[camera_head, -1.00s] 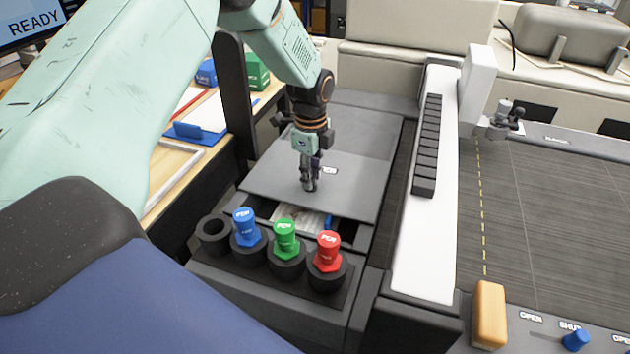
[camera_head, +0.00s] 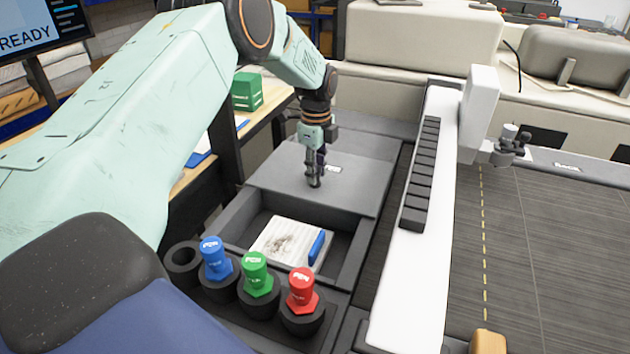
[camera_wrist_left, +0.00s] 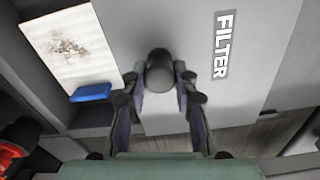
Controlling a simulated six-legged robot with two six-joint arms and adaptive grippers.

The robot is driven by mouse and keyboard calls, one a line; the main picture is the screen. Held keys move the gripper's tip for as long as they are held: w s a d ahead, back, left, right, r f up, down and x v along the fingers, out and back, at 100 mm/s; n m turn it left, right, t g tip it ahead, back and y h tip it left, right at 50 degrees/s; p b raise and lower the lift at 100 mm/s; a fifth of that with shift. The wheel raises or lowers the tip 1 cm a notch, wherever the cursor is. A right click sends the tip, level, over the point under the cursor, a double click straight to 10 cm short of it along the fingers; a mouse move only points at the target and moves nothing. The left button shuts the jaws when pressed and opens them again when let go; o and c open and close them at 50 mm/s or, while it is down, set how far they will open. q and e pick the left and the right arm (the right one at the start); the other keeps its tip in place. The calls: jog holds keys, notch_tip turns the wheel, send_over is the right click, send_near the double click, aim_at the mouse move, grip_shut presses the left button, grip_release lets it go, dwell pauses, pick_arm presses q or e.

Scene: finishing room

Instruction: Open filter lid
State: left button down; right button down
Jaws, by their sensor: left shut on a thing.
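The grey filter lid (camera_head: 345,190) lies flat behind an open rectangular recess. In the recess lies a white filter (camera_head: 285,240) with a dark smudge and a blue tab (camera_head: 317,246). My left gripper (camera_head: 314,183) is shut on the lid's knob, near the lid's front edge. In the left wrist view the round dark knob (camera_wrist_left: 160,72) sits between my fingers, beside the FILTER label (camera_wrist_left: 222,45). The filter (camera_wrist_left: 70,50) shows there at the upper left. My right gripper is not in view.
A long white rail (camera_head: 415,260) runs along the right. A green box (camera_head: 246,92) stands at the back left.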

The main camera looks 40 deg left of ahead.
pick_arm(q)
jog(key=shift+w+a+f+b, duration=0.1)
jog(key=shift+w+a+b, duration=0.1)
jog(key=shift+w, duration=0.2)
jog(key=shift+w+a+f+b, duration=0.1)
jog(key=shift+w+b, duration=0.1)
jog(key=shift+w, duration=0.15)
jog(key=shift+w+a+r+b, duration=0.1)
jog(key=shift+w+r+b, duration=0.1)
jog(key=shift+w+b, duration=0.15)
jog(key=shift+w, duration=0.3)
jog(key=c, duration=1.4)
grip_release()
jog(key=shift+o, duration=1.3)
jog(key=shift+a, duration=0.1)
